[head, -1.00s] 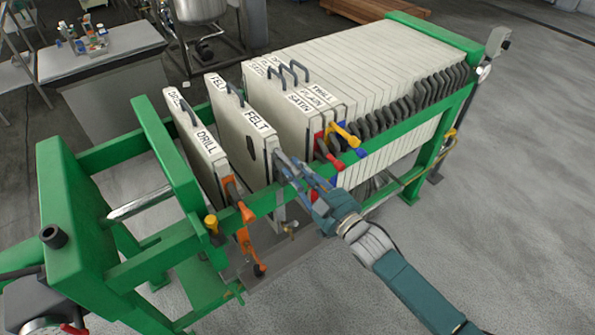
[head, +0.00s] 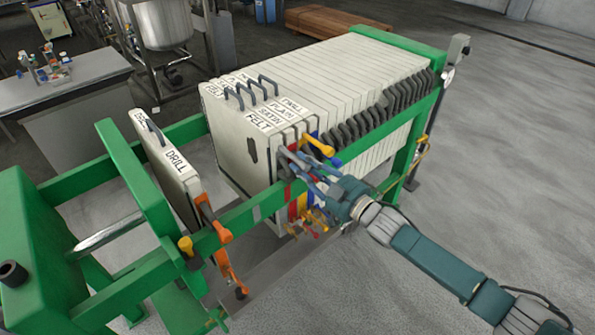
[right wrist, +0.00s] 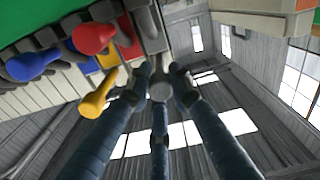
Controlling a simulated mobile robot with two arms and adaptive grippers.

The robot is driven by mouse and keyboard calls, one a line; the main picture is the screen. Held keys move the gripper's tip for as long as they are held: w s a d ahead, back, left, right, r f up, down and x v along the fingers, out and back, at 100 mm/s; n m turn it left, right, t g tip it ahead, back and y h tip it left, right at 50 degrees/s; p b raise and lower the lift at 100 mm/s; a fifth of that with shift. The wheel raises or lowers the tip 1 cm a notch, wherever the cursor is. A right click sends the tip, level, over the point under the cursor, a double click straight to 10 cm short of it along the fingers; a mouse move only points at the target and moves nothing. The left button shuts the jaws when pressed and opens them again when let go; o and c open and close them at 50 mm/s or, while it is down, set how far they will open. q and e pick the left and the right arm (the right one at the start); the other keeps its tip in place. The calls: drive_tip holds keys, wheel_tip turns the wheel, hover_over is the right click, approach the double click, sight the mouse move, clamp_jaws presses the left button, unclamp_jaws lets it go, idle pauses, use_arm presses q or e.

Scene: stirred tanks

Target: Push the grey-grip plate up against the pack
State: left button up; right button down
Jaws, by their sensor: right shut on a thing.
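The grey-grip plate, labelled FELT (head: 226,135), hangs upright between the green rails. Its face lies against the front of the pack of pale plates (head: 345,70), and I see no clear gap between them. My right gripper (head: 297,165) is shut on the plate's grey side grip, at the near rail. The fingers hide much of the grip in the head view. In the right wrist view the fingers close around the round grey grip end (right wrist: 160,90). My left gripper is not in view.
The DRILL plate (head: 170,165) with orange grips stands apart at the left, with an open space between it and the FELT plate. Yellow (right wrist: 97,100), red (right wrist: 93,38) and blue (right wrist: 33,65) grips sit close beside my right fingers. The green near rail (head: 255,212) runs below.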

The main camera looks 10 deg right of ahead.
drive_tip(key=shift+w+d+f, duration=0.1)
drive_tip(key=shift+d+f, duration=0.05)
drive_tip(key=shift+d, duration=0.15)
drive_tip(key=c, duration=1.5)
unclamp_jaws()
drive_tip(key=shift+w+d, duration=0.1)
drive_tip(key=shift+d, duration=0.05)
drive_tip(key=shift+c, duration=0.2)
drive_tip(key=shift+s, duration=0.45)
drive_tip(key=v, duration=1.1)
drive_tip(key=shift+d, duration=0.25)
